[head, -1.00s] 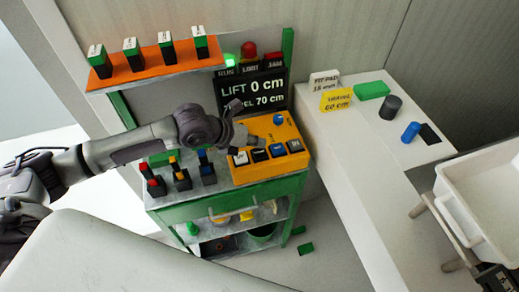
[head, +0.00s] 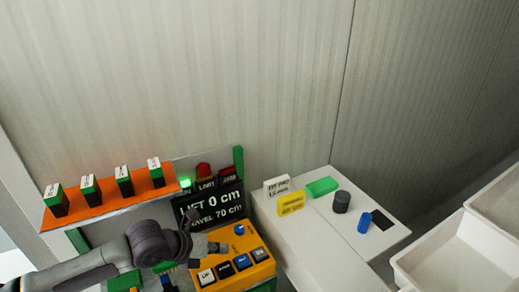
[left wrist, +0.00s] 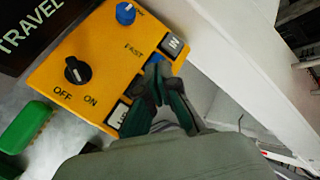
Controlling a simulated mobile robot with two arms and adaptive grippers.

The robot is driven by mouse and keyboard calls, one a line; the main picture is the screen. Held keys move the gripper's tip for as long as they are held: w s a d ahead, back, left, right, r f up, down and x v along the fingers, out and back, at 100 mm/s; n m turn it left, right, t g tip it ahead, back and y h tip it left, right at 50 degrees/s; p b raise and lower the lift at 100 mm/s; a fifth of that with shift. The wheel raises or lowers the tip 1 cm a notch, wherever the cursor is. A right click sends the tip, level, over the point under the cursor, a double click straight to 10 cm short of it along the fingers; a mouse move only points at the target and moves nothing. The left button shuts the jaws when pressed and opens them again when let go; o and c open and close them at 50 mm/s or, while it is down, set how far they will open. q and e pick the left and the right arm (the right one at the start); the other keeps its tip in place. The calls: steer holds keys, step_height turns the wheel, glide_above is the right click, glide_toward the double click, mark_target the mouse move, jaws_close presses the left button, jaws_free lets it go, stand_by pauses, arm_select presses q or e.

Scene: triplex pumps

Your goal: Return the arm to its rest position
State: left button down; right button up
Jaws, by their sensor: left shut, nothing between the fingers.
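My left gripper (head: 214,246) is over the yellow control box (head: 246,266) in the head view, at the end of my arm coming in from the lower left. In the left wrist view its dark green fingers (left wrist: 156,76) are shut with nothing between them. They hang over the row of buttons and partly hide them; I cannot tell whether they touch. The box also shows in the left wrist view (left wrist: 102,52), with a black OFF/ON knob (left wrist: 77,72) and a blue knob (left wrist: 125,13). My right gripper is not in view.
Behind the box stands a black display (head: 208,205) reading LIFT 0 cm, TRAVEL 70 cm. An orange shelf (head: 110,204) holds several labelled blocks at left. A white counter (head: 310,250) at right carries signs, a green block (head: 322,187) and cylinders. A white tray (head: 440,262) is at far right.

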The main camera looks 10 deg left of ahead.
arm_select(q)
steer(key=s+d+f+n, duration=0.4)
steer(key=s+d+n, duration=0.3)
steer(key=s+n, duration=0.55)
steer(key=s+a+f+n+g+y, duration=0.25)
steer(key=s+a+n, duration=0.35)
steer(key=n, duration=0.5)
steer(key=s+a+f+n+g+y, duration=0.1)
steer(key=s+a+n+y, duration=0.45)
steer(key=n, duration=0.55)
step_height(320, 180, down, 29)
steer(key=s+h+b, duration=0.2)
steer(key=b, duration=0.2)
steer(key=s+a+f+g+b, duration=0.1)
steer(key=s+f+b, duration=0.1)
steer(key=s+f, duration=0.6)
steer(key=s+a+f+m+g+b, duration=0.1)
steer(key=s+a+f+b, duration=0.1)
steer(key=s+f, duration=0.7)
step_height(320, 180, down, 5)
steer(key=shift+a+r, duration=0.1)
steer(key=shift+a, duration=0.15)
